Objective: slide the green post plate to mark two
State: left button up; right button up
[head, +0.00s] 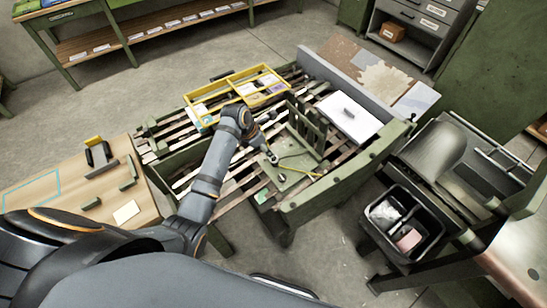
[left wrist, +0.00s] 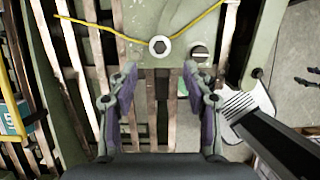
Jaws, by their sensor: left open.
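The green post plate (head: 292,156) lies on the slatted bench with its upright green posts (head: 306,124) at the back. In the left wrist view the flat green plate (left wrist: 150,20) fills the top middle, with a hex bolt (left wrist: 160,45) and a round knob (left wrist: 200,53) near its front edge. A yellow cord (left wrist: 100,28) runs across it. In the head view my left gripper (head: 270,155) is at the plate's left side. No mark two is readable.
A yellow divided tray (head: 262,98) and a white box (head: 348,116) rest on the slatted bench. Its thick green front rail (head: 345,183) borders the plate's near side. A wooden table (head: 145,196) with small green blocks stands left. A black bin (head: 405,256) stands right.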

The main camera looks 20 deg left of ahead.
pick_arm(q)
jog(key=b+x, duration=0.1)
jog(key=x, duration=0.9)
jog(key=shift+f, duration=0.1)
jog(key=shift+c, duration=0.3)
grip_shut()
